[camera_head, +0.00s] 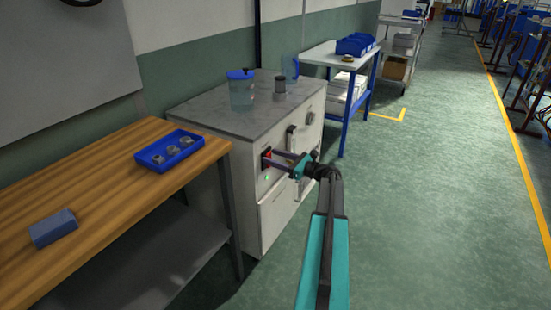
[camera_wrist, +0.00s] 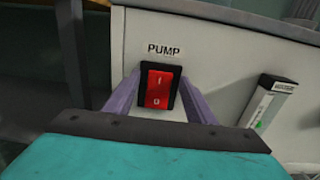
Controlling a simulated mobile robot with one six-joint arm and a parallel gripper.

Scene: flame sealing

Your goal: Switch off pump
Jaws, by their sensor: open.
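The pump switch (camera_wrist: 158,84) is a red rocker in a black frame, marked "I" above and "0" below. It sits under a "PUMP" label (camera_wrist: 164,49) on the cabinet's white front. I cannot tell which half is pressed in. The switch also shows in the head view (camera_head: 267,154). My gripper (camera_wrist: 161,92) is open and empty, with one purple finger on each side of the switch. In the head view my gripper (camera_head: 276,158) reaches the panel from the right. Whether the fingertips touch the panel is not clear.
A gauge (camera_wrist: 268,103) with a green mark is right of the switch. The white cabinet (camera_head: 236,118) carries a blue-lidded container (camera_head: 241,92). A wooden bench (camera_head: 105,178) holding a blue tray (camera_head: 169,150) stands left. The floor to the right is clear.

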